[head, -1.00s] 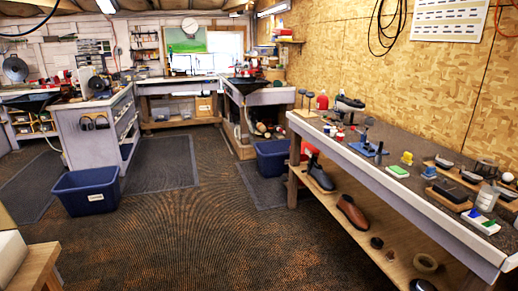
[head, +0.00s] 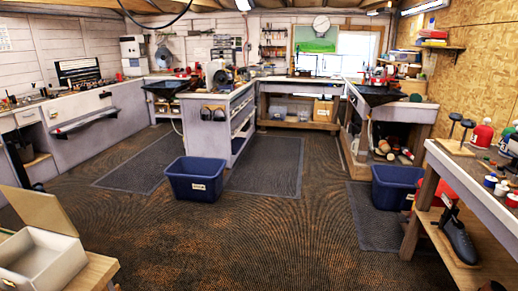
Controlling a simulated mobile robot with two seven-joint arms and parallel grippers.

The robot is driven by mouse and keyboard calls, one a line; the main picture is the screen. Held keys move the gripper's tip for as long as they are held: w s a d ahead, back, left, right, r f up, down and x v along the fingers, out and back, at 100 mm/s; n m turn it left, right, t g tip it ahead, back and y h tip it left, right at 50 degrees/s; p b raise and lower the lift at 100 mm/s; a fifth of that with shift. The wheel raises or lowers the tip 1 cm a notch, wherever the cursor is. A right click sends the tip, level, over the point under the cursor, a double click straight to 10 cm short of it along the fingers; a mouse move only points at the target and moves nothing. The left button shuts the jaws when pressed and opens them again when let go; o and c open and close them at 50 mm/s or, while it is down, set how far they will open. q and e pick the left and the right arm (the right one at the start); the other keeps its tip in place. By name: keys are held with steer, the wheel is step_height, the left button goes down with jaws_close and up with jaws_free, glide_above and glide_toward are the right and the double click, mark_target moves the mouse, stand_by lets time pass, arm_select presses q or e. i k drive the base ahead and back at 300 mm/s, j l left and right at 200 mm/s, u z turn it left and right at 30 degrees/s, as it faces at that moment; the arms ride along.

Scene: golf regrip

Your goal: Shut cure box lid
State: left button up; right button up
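A pale box (head: 40,262) with its lid (head: 38,207) raised stands at the lower left of the head view. It looks like the cure box. The lid is hinged up at the back and leans open, and the inside of the box looks empty. The box sits on a wooden-topped stand (head: 98,272) cut off by the picture's bottom edge. Neither of my grippers shows in the head view.
A blue bin (head: 194,182) stands on the floor mid-room, and another blue bin (head: 396,187) is at the right. The carpeted floor (head: 255,235) between is clear.

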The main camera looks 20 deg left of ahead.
mark_target(37, 209)
steer(key=i+u, duration=0.6)
steer(key=u, duration=0.15)
steer(key=i+l+u, duration=0.35)
steer(key=i+u, duration=0.15)
steer(key=u, duration=0.25)
steer(key=i+l+u, duration=0.1)
steer(key=u, duration=0.35)
steer(key=i+l+u, duration=0.15)
steer(key=u, duration=0.25)
steer(key=i+l+u, duration=0.2)
steer(key=u, duration=0.25)
steer(key=i+l+u, duration=0.2)
steer(key=u, duration=0.25)
steer(key=i+l+u, duration=0.1)
steer(key=l+u, duration=0.3)
